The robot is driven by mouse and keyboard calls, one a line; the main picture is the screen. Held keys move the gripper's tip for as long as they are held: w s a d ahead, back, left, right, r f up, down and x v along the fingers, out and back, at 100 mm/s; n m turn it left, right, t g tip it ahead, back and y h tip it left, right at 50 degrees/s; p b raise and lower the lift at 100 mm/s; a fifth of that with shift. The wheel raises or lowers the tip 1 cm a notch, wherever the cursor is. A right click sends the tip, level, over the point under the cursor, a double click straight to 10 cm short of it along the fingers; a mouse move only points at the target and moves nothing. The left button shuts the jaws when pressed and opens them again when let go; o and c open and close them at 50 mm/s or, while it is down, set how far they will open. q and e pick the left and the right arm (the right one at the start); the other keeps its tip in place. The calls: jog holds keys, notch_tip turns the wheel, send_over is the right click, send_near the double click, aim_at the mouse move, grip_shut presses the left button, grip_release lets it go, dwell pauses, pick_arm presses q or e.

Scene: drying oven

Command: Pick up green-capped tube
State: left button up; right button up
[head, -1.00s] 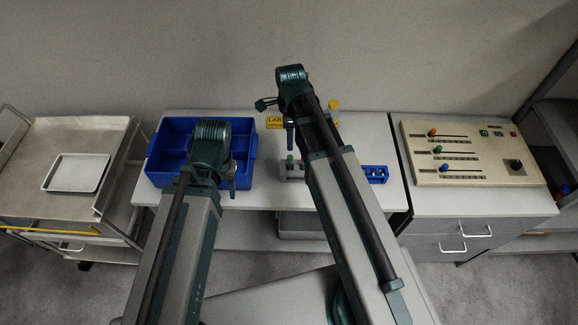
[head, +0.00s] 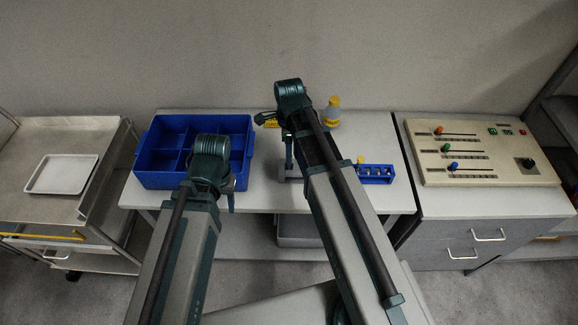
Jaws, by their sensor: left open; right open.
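The green-capped tube is not visible; my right arm and gripper cover the spot around the grey rack (head: 283,172), of which only a small part shows. My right gripper (head: 289,163) hangs over the table at that rack, mostly seen from behind, and is open. I see nothing held in it. My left gripper (head: 231,202) is open and points down at the front right corner of the blue bin, largely hidden by its own wrist. A blue rack (head: 376,175) with several tubes, one with a yellow cap (head: 360,160), stands right of my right arm.
The divided blue bin (head: 146,158) fills the table's left side. A yellow-capped bottle (head: 331,113) and a yellow label (head: 272,122) stand at the back. A control panel (head: 480,165) sits on the right cabinet. A cart with a white tray (head: 62,174) is at left.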

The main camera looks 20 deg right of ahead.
jog(key=f+b, duration=0.3)
jog(key=f, duration=0.1)
jog(key=shift+w+f+b, duration=0.2)
jog(key=shift+b, duration=0.15)
jog(key=shift+r, duration=0.1)
grip_shut()
